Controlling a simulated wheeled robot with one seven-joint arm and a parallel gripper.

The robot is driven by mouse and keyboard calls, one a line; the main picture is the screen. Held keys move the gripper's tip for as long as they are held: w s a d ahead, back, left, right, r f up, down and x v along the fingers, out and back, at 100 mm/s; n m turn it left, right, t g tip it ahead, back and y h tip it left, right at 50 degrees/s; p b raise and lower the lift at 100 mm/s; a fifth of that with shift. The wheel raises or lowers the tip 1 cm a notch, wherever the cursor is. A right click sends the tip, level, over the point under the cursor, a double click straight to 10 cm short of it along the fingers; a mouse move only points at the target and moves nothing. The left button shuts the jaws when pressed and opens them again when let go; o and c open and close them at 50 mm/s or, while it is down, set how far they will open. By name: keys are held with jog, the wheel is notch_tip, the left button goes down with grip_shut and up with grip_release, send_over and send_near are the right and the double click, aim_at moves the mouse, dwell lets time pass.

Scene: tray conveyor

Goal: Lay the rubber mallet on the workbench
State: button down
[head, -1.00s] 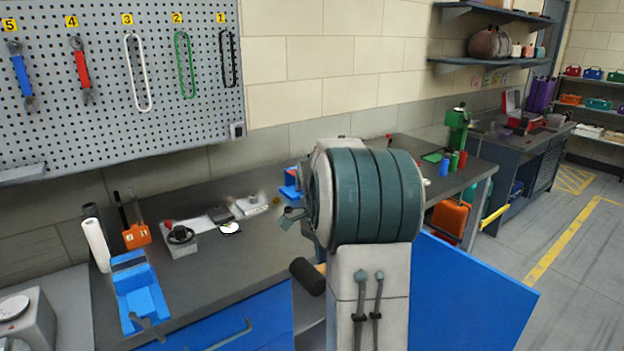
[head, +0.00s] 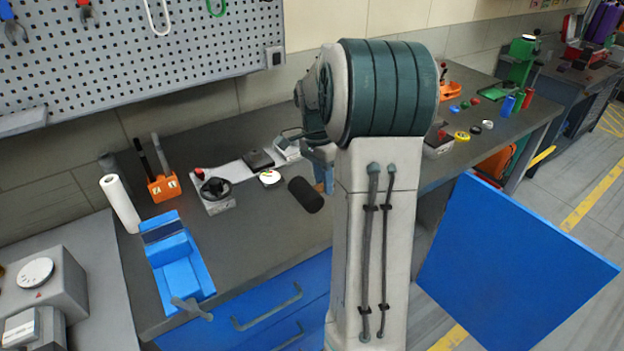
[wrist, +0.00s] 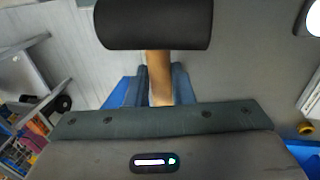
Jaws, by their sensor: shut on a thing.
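The rubber mallet has a black cylindrical head (head: 306,195) and a light wooden handle (wrist: 159,78). In the head view its head shows just left of my arm, in front of the grey workbench top (head: 255,228); I cannot tell whether it touches the top. My gripper (wrist: 158,88) is shut on the mallet's handle in the wrist view, with the black head (wrist: 155,24) beyond the fingertips. In the head view my arm hides most of the gripper and the handle.
A blue vise (head: 178,262), an orange tool holder (head: 163,188), a paper roll (head: 119,203) and a device with a black handwheel (head: 215,190) stand on the bench's left part. A white round item (head: 270,178) lies near the mallet. The bench's front middle is clear.

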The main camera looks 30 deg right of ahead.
jog(key=w+a+f, duration=0.1)
jog(key=a, duration=0.1)
jog(key=a+f, duration=0.2)
jog(key=a, duration=0.1)
jog(key=w+a+f+p, duration=0.1)
jog(key=a+f, duration=0.1)
jog(key=a, duration=0.1)
jog(key=shift+w, duration=0.35)
jog(key=shift+f, duration=2)
jog(key=c, duration=1.3)
grip_release()
jog(key=shift+f, duration=0.15)
jog(key=shift+o, duration=0.2)
